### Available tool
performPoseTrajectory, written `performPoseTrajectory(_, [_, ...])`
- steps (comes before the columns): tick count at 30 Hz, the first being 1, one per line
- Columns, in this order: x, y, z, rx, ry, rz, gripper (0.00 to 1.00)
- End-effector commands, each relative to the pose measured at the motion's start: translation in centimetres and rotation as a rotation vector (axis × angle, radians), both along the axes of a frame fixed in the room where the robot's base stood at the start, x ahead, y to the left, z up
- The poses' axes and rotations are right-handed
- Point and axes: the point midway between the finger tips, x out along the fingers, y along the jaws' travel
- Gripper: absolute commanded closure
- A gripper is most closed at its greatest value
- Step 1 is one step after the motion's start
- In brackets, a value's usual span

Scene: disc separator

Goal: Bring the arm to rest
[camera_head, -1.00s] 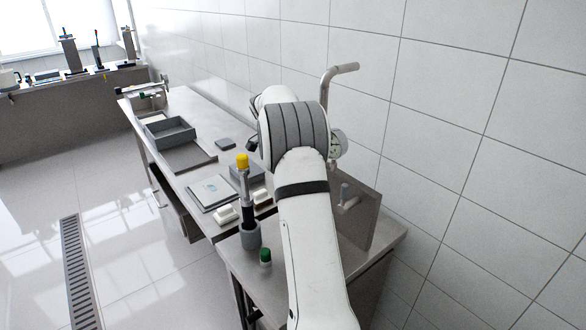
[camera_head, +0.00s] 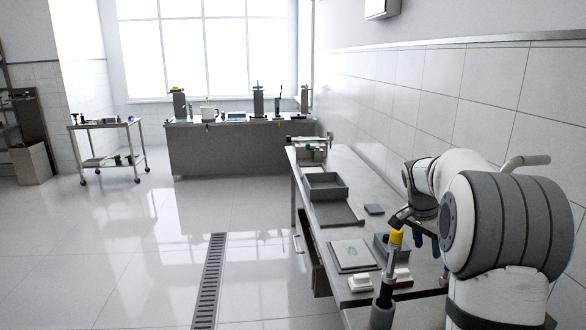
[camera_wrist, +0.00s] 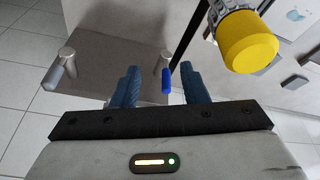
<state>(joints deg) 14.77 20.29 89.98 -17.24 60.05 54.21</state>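My arm is on the right in the head view, folded above the near end of the steel bench (camera_head: 368,193). My gripper (camera_head: 430,244) hangs over the bench there, partly hidden behind my own arm. In the wrist view my gripper (camera_wrist: 160,88) shows two blue fingers spread apart with no object held. A blue-tipped peg (camera_wrist: 166,80) on a steel stand (camera_wrist: 115,65) shows between them, behind the fingers. A yellow-capped upright tool (camera_wrist: 249,42) stands close to the right of the fingers; it also shows in the head view (camera_head: 396,238).
On the bench are a grey open tray (camera_head: 325,187), a flat pad with a pale sheet (camera_head: 352,256) and white blocks (camera_head: 359,284). A drawer (camera_head: 312,254) stands open at its front. A tiled wall (camera_head: 400,88) runs behind. The floor at left is clear up to a wheeled cart (camera_head: 106,124).

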Motion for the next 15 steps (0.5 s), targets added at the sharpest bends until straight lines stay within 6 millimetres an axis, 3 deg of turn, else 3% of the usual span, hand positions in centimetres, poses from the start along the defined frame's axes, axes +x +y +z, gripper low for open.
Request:
performPoseTrajectory(1, [-1.8,1.9,1.0,0.009,0.004,0.07,0.6])
performPoseTrajectory(7, [-9.0,8.3,2.6,0.043,0.025,0.354,0.6])
performPoseTrajectory(15, [-20.1,15.3,1.7,0.068,0.037,0.741,0.6])
